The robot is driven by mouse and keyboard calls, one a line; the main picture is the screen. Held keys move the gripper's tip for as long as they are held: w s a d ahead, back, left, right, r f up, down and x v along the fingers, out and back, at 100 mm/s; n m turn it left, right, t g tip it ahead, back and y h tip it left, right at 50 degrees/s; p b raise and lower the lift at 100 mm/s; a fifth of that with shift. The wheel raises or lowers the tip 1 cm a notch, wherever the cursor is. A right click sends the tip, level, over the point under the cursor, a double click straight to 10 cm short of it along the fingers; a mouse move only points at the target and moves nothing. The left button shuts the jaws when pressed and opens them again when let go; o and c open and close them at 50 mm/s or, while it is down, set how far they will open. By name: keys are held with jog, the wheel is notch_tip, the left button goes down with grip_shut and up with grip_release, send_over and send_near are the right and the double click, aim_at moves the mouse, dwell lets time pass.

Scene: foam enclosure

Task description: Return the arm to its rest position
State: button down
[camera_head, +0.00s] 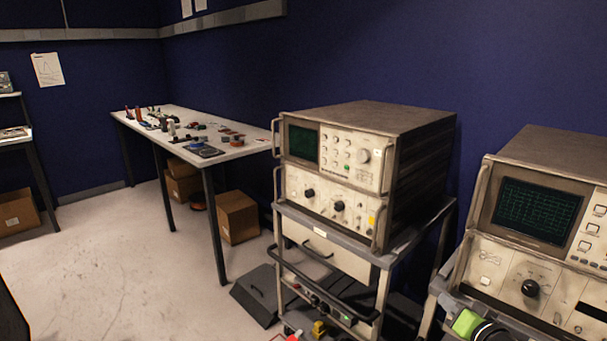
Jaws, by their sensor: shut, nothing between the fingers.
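My gripper is not in view in the head camera picture, and no part of my arm can be made out for certain. A dark shape cuts into the lower left corner; I cannot tell what it is.
A white table (245,150) with small parts stands at the back, cardboard boxes (238,217) under it. A cart (330,262) holds stacked instruments (345,160). Another instrument (533,215) stands at right, a green-and-black item (467,323) before it. The floor (130,265) at left is clear.

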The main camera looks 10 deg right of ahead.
jog(key=s+a+r+n+g+y, duration=0.1)
jog(key=s+a+n+g, duration=0.15)
jog(key=a, duration=0.65)
jog(key=s+a+r+n+g+y, duration=0.2)
jog(key=a+n+g, duration=0.2)
jog(key=a, duration=0.5)
jog(key=s+a+r+g+h, duration=0.2)
jog(key=s, duration=0.8)
jog(key=s+a+r+g+h, duration=0.1)
jog(key=s+a+r+h, duration=0.15)
jog(key=s, duration=0.85)
notch_tip(320, 180, up, 15)
jog(key=p, duration=1.6)
jog(key=shift+w+a+r+y, duration=0.15)
jog(key=shift+w+r+y, duration=0.1)
jog(key=shift+y, duration=0.2)
jog(key=shift+f, duration=0.1)
